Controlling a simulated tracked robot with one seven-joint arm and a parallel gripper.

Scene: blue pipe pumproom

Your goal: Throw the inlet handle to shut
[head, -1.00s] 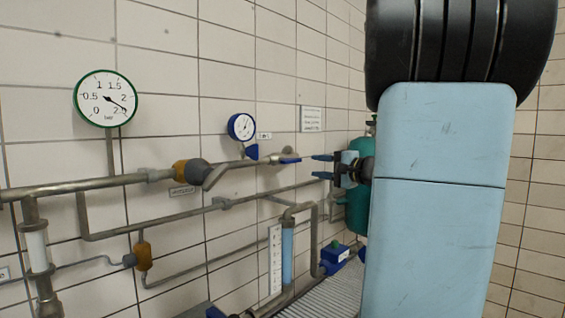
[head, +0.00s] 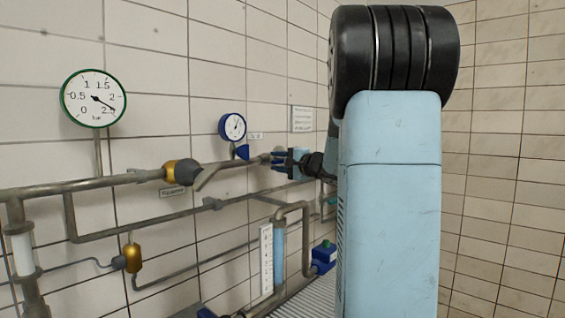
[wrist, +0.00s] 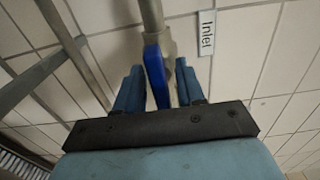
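The inlet handle is a blue lever (wrist: 155,75) on a grey metal valve (wrist: 165,45). A white "Inlet" label (wrist: 206,33) is on the wall beside it. In the wrist view the lever stands between the two blue fingers of my gripper (wrist: 158,68). The fingers are apart, with a visible gap on the right side; contact on the left side cannot be told. In the head view my gripper (head: 281,158) is at the upper pipe, right of the valve (head: 263,158), and mostly hides the lever.
A blue gauge (head: 232,127) sits above the upper pipe. An orange-and-grey valve (head: 181,172) is to the left. A sight glass (head: 279,250) and a blue box (head: 323,256) stand below.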

